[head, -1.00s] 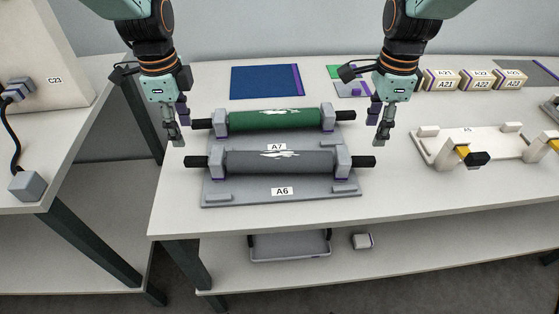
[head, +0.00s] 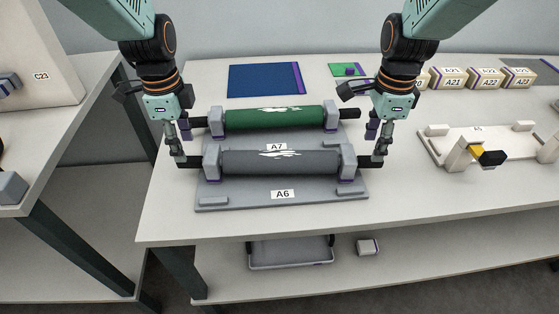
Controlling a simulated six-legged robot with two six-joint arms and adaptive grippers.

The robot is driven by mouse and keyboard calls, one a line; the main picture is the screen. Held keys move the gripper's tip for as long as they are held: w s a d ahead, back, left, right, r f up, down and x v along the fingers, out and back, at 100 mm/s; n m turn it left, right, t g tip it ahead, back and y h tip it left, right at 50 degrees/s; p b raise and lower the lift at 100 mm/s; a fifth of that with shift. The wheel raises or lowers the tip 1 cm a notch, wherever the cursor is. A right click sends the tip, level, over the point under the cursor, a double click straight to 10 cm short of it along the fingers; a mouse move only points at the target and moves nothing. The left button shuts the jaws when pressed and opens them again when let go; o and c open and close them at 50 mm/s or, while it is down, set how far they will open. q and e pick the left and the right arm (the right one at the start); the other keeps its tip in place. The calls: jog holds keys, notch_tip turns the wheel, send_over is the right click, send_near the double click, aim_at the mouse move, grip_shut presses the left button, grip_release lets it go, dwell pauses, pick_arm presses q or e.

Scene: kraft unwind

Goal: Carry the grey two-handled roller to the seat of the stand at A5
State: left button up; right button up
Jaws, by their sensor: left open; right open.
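The grey roller (head: 280,162) lies level across the front of a grey cradle plate (head: 240,200) labelled A6, with a black handle at each end. My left gripper (head: 179,160) is open at its left handle (head: 191,162). My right gripper (head: 376,160) is open at its right handle (head: 364,162). I cannot tell whether the fingers touch the handles. The white stand (head: 434,150), its label partly legible as A5, is at the right of the table, with upright supports and a yellow and black part at its front.
A green roller (head: 275,118) lies just behind the grey one, by label A7. A blue mat (head: 263,80) is at the back. Several labelled boxes (head: 484,78) stand at the back right. Clear table lies between the cradle and the stand.

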aim_at(189, 158)
pick_arm(q)
notch_tip(189, 158, down, 5)
jog(key=shift+d+f, duration=0.1)
jog(key=shift+f, duration=0.05)
pick_arm(e)
notch_tip(189, 158, down, 5)
jog(key=shift+d+f, duration=0.15)
jog(key=shift+f, duration=0.05)
pick_arm(q)
jog(key=shift+f, duration=0.25)
pick_arm(e)
jog(key=shift+w+f, duration=0.1)
jog(key=shift+f, duration=0.1)
pick_arm(q)
jog(key=shift+c, duration=0.3)
pick_arm(e)
jog(key=shift+c, duration=0.3)
pick_arm(q)
jog(key=shift+c, duration=0.8)
pick_arm(e)
jog(key=shift+c, duration=0.8)
pick_arm(q)
grip_shut()
pick_arm(e)
grip_shut()
pick_arm(q)
jog(key=shift+w, duration=0.1)
